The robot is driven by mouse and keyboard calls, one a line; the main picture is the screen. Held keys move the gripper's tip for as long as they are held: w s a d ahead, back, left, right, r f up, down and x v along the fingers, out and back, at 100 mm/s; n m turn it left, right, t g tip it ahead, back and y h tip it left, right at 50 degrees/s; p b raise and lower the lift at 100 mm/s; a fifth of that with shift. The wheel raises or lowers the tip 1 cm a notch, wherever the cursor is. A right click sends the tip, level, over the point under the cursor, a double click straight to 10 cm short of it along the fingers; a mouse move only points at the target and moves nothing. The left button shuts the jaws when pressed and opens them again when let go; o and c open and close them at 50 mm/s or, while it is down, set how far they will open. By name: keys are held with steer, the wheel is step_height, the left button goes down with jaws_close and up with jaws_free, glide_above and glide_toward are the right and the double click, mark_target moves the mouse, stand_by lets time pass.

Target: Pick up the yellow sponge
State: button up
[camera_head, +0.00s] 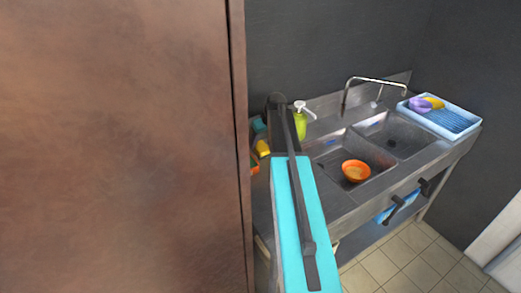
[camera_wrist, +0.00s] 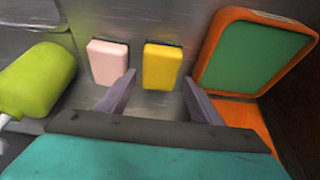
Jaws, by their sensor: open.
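The yellow sponge (camera_wrist: 162,66) shows in the wrist view on the metal counter, standing next to a pink sponge (camera_wrist: 109,61) on its left. It also shows in the head view as a small yellow patch (camera_head: 262,147) beside my arm. My gripper (camera_wrist: 158,92) is open and empty. In the wrist view its two grey fingers are spread apart, and the yellow sponge appears just beyond them, nearer the right finger. I see no contact between fingers and sponge. In the head view my arm hides the fingers.
A green soap bottle (camera_head: 300,122) stands left of the sponges in the wrist view. A green and orange block (camera_wrist: 254,54) is close on their right. The sink (camera_head: 330,165) holds an orange bowl (camera_head: 356,171). A blue tray (camera_head: 446,121) stands at the right. A brown panel (camera_head: 115,145) fills the left.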

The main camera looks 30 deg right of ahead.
mark_target(261, 146)
steer(key=shift+p+x, duration=1.1)
steer(key=shift+x, duration=0.9)
steer(key=shift+f, duration=0.25)
steer(key=shift+f, duration=0.1)
steer(key=c, duration=0.8)
